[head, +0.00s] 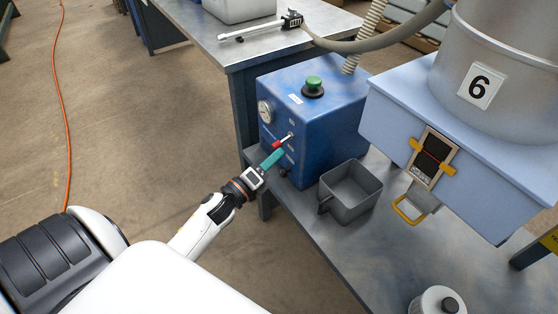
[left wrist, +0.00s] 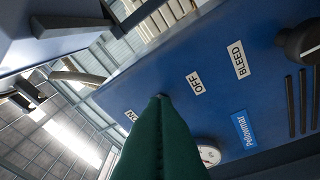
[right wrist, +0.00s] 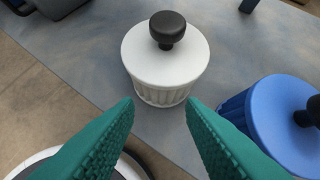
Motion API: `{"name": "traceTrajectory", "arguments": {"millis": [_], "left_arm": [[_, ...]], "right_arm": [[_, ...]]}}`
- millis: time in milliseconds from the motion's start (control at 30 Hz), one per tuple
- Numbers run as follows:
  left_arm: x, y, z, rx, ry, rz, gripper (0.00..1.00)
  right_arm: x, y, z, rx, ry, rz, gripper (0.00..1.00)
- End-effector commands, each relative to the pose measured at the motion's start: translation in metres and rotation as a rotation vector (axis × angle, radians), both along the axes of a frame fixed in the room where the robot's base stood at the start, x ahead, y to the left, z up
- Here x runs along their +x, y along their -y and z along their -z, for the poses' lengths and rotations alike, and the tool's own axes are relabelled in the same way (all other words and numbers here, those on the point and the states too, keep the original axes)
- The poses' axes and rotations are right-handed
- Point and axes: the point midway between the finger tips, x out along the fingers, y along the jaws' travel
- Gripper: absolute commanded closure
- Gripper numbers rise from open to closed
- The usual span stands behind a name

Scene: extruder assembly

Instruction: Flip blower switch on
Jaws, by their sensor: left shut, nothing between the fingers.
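The blue blower box (head: 335,135) stands on the grey bench in the head view, with a gauge and a green knob on top. A small red and white switch lever (head: 282,141) sticks out from its front face. My left gripper (head: 274,157) is shut and empty, its green tips right by the lever; I cannot tell if they touch. In the left wrist view, the shut fingers (left wrist: 160,135) hide the lever in front of the OFF label (left wrist: 194,83), with the BLEED label (left wrist: 237,60) beside it. My right gripper (right wrist: 160,115) is open and empty, before a white lidded container.
A grey bin (head: 350,190) sits beside the blower box. A light blue hopper box (head: 450,130) with a latch hangs at the right. The white container (right wrist: 165,70) and a blue one (right wrist: 285,120) stand near my right gripper.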

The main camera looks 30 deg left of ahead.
Motion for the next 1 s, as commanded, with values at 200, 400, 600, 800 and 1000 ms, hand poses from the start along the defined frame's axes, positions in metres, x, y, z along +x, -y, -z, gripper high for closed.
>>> {"name": "traceTrajectory", "arguments": {"millis": [200, 400, 600, 800, 1000], "left_arm": [[0.0, -0.001, -0.002, 0.004, -0.01, -0.001, 1.0], [0.0, -0.001, -0.002, 0.007, -0.017, -0.002, 1.0], [0.0, -0.001, -0.003, 0.009, -0.024, -0.002, 1.0], [-0.001, -0.001, -0.003, 0.013, -0.031, -0.002, 1.0], [-0.001, -0.001, -0.004, 0.015, -0.036, -0.002, 1.0]], "right_arm": [[-0.006, 0.002, 0.003, -0.009, -0.042, 0.003, 0.64], [-0.012, 0.004, 0.005, -0.016, -0.077, 0.006, 0.64], [-0.017, 0.006, 0.007, -0.023, -0.107, 0.009, 0.64], [-0.022, 0.008, 0.009, -0.029, -0.137, 0.011, 0.64], [-0.026, 0.009, 0.011, -0.034, -0.163, 0.012, 0.64]]}}
